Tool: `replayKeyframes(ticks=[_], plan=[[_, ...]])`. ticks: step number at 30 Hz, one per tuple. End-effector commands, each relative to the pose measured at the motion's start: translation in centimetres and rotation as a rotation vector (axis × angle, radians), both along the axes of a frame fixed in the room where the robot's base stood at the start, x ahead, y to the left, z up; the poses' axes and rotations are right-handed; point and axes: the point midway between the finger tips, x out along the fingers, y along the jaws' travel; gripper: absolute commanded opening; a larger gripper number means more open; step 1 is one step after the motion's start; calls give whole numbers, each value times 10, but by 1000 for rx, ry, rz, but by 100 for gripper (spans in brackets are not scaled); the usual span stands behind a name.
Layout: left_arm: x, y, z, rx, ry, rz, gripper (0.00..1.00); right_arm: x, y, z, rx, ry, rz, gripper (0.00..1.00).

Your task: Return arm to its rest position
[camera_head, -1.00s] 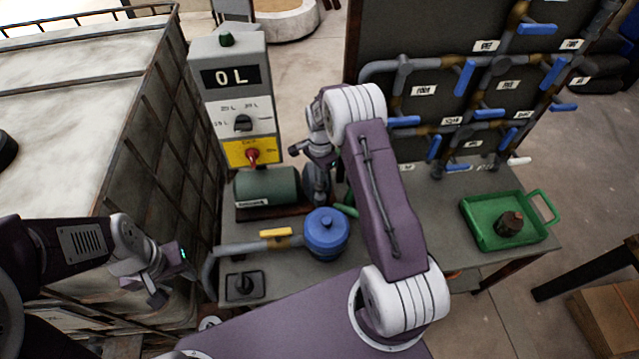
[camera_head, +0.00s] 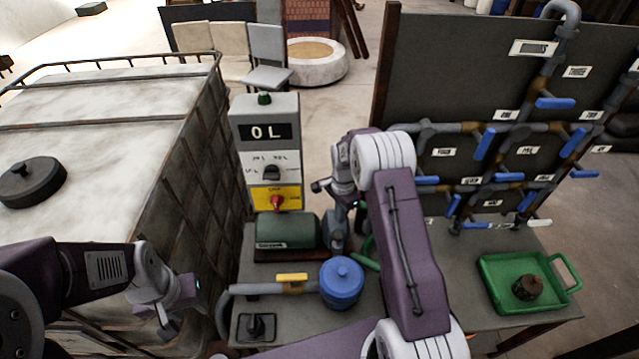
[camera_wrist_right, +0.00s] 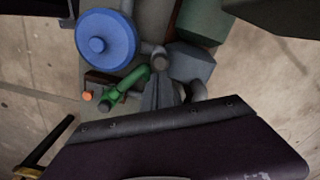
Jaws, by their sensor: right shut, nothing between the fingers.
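My right arm reaches up over the bench in the head view. Its gripper (camera_head: 322,186) is small there, beside the control box (camera_head: 268,150) and above the green motor housing (camera_head: 287,230). In the right wrist view the fingers (camera_wrist_right: 166,92) are together with nothing held, close to a grey pipe and a green handle (camera_wrist_right: 125,88). The blue-lidded pot (camera_head: 341,284) stands below in the head view; its lid also shows in the wrist view (camera_wrist_right: 105,36). My left gripper (camera_head: 172,315) hangs beside the caged tank at lower left, apart from the bench; its finger gap is unclear.
A large caged tank (camera_head: 130,110) fills the left, with a dark round lid (camera_head: 32,182). A pipe panel (camera_head: 480,70) with several blue valve handles stands behind the bench at right. A green tray (camera_head: 497,300) holds a brown object (camera_head: 528,288). The control box display reads 0 L.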

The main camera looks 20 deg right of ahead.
Motion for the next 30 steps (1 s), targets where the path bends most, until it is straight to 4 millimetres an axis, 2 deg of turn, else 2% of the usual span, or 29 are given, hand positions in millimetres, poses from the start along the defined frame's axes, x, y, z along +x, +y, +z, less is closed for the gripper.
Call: replayKeyframes(ticks=[5,8,10,12,14,16,20,21,24,26,30], plan=[[0,0,-6,0,0,0,38,3,3,-2,-1,-10,8,0],[0,0,-17,0,0,0,38,21,10,26,-10,-90,28,0],[0,0,-29,0,0,0,38,15,22,50,-12,-129,50,0],[0,0,-40,0,0,0,38,-5,34,69,-12,-153,86,0],[0,0,-48,0,0,0,38,-30,44,79,-14,-166,163,0],[0,0,-57,0,0,0,38,-64,54,84,-20,-176,292,0],[0,0,-68,0,0,0,38,-136,65,76,-36,-169,599,0],[0,0,-69,0,0,0,38,-159,66,70,-40,-159,702,0],[0,0,-66,0,0,0,38,-208,66,53,-37,-110,959,0],[0,0,-66,0,0,0,38,-223,65,43,-30,-84,1083,0],[0,0,-66,0,0,0,38,-219,65,43,-50,-102,1248,0]])
